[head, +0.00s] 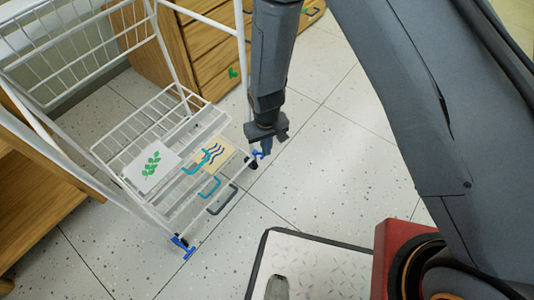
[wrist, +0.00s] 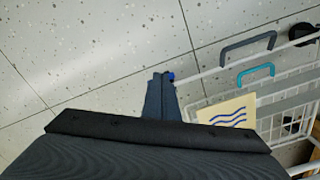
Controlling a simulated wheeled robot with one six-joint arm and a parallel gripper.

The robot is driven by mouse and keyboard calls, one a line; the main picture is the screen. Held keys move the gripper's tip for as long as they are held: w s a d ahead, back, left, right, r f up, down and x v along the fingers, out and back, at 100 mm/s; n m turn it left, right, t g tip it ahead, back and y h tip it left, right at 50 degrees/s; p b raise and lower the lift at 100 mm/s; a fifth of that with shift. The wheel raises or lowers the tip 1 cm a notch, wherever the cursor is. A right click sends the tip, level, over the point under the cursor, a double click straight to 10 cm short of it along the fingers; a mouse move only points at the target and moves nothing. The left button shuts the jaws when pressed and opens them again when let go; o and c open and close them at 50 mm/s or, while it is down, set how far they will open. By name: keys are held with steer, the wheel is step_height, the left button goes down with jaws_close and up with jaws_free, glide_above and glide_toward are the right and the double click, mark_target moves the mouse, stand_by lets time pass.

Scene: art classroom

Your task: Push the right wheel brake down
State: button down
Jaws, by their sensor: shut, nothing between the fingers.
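The white wire cart (head: 170,215) stands on the floor left of centre in the head view. The right wheel brake (head: 258,154) is a small blue tab at the cart's right front caster, just at the left of my fingertips. My gripper (head: 267,148) points down beside it with its fingers shut and empty. In the wrist view a bit of the blue brake (wrist: 171,76) peeks out at the right of my gripper's tip (wrist: 160,78); the rest is hidden. Whether they touch, I cannot tell. The left wheel brake (head: 183,246) is another blue tab at the cart's left front corner.
Teal and grey handles (head: 222,200) stick out along the cart's front edge. Cards with a leaf (head: 152,164) and waves lie on the cart's lower shelf. Wooden drawers (head: 215,50) stand behind. The speckled floor (head: 330,175) at right is clear.

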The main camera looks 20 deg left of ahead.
steer(key=shift+f+b, duration=0.3)
steer(key=shift+f, duration=0.9)
steer(key=shift+r, duration=0.1)
step_height(320, 180, up, 7)
steer(key=d+p, duration=0.1)
steer(key=p, duration=0.5)
steer(key=shift+s+d+p, duration=0.3)
steer(key=shift+s+d, duration=0.1)
